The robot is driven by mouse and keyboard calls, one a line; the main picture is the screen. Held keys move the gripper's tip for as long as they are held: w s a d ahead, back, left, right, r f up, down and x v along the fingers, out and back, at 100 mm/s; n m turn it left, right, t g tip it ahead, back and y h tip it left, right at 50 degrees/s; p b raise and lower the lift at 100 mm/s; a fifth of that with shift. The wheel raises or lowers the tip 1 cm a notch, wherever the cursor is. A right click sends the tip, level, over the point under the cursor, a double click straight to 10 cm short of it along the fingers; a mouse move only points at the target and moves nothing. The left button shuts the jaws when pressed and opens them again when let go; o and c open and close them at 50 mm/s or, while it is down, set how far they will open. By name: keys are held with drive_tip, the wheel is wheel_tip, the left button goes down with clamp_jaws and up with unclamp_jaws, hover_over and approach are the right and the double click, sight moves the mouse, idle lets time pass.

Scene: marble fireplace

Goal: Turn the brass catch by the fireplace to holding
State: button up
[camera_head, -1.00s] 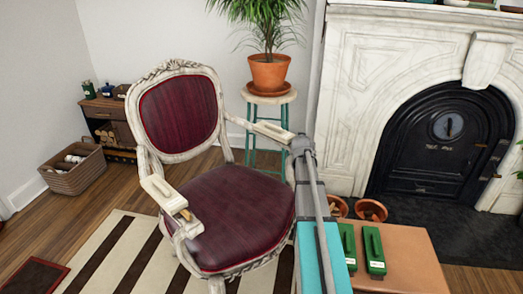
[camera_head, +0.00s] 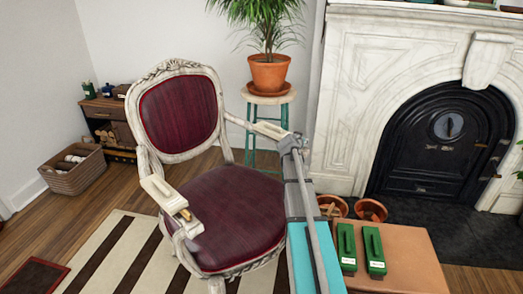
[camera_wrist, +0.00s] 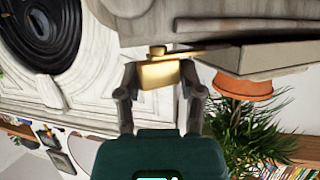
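A brass catch (camera_wrist: 160,75) shows as a small gold block with a knob in the wrist view, beside a pale grey carved piece that looks like a chair armrest. My gripper (camera_wrist: 160,70) has one dark finger on each side of the block, its tips very close to the block's edges. I cannot tell whether they press on it. In the head view my gripper (camera_head: 291,145) is at the front of the chair's right armrest (camera_head: 272,130), and the catch there is hidden. The black fireplace door (camera_head: 440,150) stands behind to the right.
The burgundy chair (camera_head: 225,215) fills the middle. A potted plant (camera_head: 268,72) stands on a stool behind my gripper. Two green boxes (camera_head: 346,245) sit on a brown table (camera_head: 405,262) right of my arm. Terracotta pots (camera_head: 371,209) stand near the hearth.

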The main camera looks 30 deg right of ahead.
drive_tip(key=shift+w+m+g+h, duration=0.1)
drive_tip(key=shift+m+g+h, duration=1)
drive_tip(key=shift+m+g, duration=0.6)
drive_tip(key=shift+s+a+r+g, duration=0.15)
drive_tip(key=shift+s+a+g, duration=0.05)
drive_tip(key=shift+g, duration=0.1)
drive_tip(key=s+a+r+n+y+p, duration=0.1)
drive_tip(key=s+a+r+y+p, duration=0.1)
drive_tip(key=a+p, duration=0.4)
drive_tip(key=s+a+r+n+g+y+p, duration=0.1)
drive_tip(key=s+a+r+p, duration=0.4)
drive_tip(key=a, duration=0.5)
drive_tip(key=s+a+r+n+g+y+p, duration=0.1)
drive_tip(key=s+a+r+n+y+p, duration=0.1)
drive_tip(key=s+a+p, duration=0.4)
drive_tip(key=a+r+n+p, duration=0.1)
drive_tip(key=a, duration=0.2)
drive_tip(key=shift+s+r+y, duration=0.15)
drive_tip(key=shift+s+y, duration=0.15)
drive_tip(key=shift+s, duration=0.05)
drive_tip(key=shift+a, duration=0.1)
drive_tip(key=s+a+f+n+g+y, duration=0.1)
drive_tip(key=s+a+f+n+y, duration=0.1)
drive_tip(key=s+a, duration=0.5)
drive_tip(key=s+a+f+n+g+y, duration=0.1)
drive_tip(key=s+a+n+y, duration=0.4)
drive_tip(key=a, duration=0.6)
drive_tip(key=shift+s+f+n+g, duration=0.45)
drive_tip(key=shift+s+n, duration=0.25)
drive_tip(key=shift+s, duration=0.15)
